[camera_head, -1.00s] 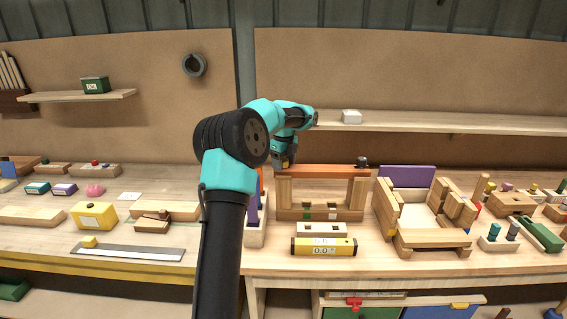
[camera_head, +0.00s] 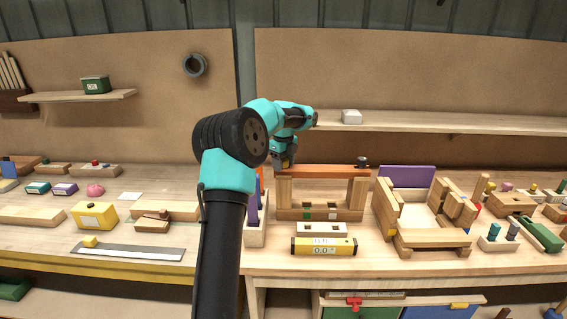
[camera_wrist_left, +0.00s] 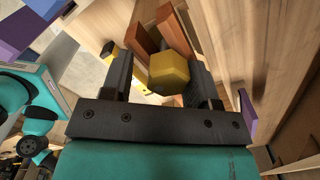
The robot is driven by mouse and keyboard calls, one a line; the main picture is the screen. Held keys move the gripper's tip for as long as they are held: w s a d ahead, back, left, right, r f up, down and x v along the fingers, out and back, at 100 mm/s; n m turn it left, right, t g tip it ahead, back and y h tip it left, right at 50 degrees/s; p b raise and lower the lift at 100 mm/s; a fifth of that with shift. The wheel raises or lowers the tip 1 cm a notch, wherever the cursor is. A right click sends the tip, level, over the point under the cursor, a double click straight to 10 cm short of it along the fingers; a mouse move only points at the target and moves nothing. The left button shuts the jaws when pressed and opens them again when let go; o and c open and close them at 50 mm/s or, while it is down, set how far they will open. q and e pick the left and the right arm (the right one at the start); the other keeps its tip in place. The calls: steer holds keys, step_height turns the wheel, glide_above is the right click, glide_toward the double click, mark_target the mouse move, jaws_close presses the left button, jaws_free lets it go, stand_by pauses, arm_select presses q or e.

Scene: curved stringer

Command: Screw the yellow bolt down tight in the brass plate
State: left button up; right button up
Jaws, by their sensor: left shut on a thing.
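The yellow bolt shows in the left wrist view (camera_wrist_left: 168,70) as a large faceted yellow head between the two dark fingers. My left gripper (camera_wrist_left: 160,62) is shut on this head. In the head view the gripper (camera_head: 284,162) points down at the left end of an orange-brown crossbar (camera_head: 325,171). The crossbar lies across two wooden posts. The bolt's shank is hidden behind its head, so I cannot tell how deep it sits. I cannot make out the brass plate clearly in either view. My right gripper is out of view.
A dark knob (camera_head: 361,162) stands on the crossbar's right end. A yellow level (camera_head: 324,247) lies in front of the stand. A wooden cradle (camera_head: 432,238) and a purple panel (camera_head: 407,176) are on the right. A bin with coloured strips (camera_head: 256,236) stands close left.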

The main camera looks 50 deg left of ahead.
arm_select(q)
steer(key=shift+w+d+f, duration=0.1)
steer(key=shift+d+f, duration=0.1)
steer(key=shift+f, duration=0.35)
steer(key=shift+w+d+f, duration=0.1)
steer(key=shift+d+f, duration=0.05)
steer(key=shift+f, duration=0.35)
steer(key=o, duration=1)
steer(key=shift+w, duration=0.1)
steer(key=shift+c, duration=0.2)
step_height(320, 180, up, 14)
steer(key=shift+a, duration=0.2)
steer(key=shift+c, duration=0.2)
